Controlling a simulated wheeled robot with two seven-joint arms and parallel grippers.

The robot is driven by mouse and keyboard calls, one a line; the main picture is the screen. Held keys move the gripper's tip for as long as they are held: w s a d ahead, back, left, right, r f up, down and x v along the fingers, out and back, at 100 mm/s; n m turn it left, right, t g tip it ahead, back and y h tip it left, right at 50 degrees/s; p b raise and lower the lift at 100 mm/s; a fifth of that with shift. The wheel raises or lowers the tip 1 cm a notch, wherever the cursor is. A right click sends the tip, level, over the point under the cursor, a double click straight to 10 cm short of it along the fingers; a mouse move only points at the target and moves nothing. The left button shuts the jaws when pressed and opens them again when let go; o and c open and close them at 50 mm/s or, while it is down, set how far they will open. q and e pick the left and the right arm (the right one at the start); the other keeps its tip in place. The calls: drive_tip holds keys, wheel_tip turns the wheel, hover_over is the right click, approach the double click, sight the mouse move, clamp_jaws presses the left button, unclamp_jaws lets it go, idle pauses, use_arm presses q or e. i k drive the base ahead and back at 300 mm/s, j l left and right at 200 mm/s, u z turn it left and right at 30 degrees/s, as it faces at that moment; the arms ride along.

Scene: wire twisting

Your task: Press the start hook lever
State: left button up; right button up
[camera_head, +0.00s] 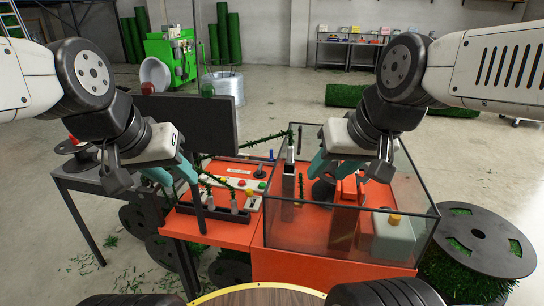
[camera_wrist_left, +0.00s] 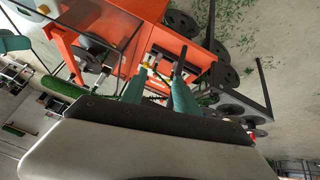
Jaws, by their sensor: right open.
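An orange twisting machine has a control panel (camera_head: 225,170) with small coloured buttons and several short levers; a dark upright lever (camera_head: 200,212) stands at its front left edge. I cannot tell which lever is the start hook lever. My left gripper (camera_head: 192,178) hangs over the panel's left side, its teal fingers pointing down toward the levers. In the left wrist view its fingers (camera_wrist_left: 160,72) are apart with nothing clearly between them, the panel beyond. My right gripper (camera_head: 322,172) is open over the glass-walled section, near a red block (camera_head: 349,187).
Glass walls (camera_head: 340,245) enclose the right section, which holds a grey box with a yellow top (camera_head: 393,234). A dark monitor (camera_head: 185,122) stands behind the panel. A green garland wire (camera_head: 265,139) runs across the back. Spools (camera_head: 478,240) stand on the floor.

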sight(249, 192)
drive_tip(key=k+l, duration=0.15)
drive_tip(key=l, duration=0.25)
drive_tip(key=k+l+u, duration=0.1)
drive_tip(key=l, duration=0.3)
drive_tip(key=k+l, duration=0.3)
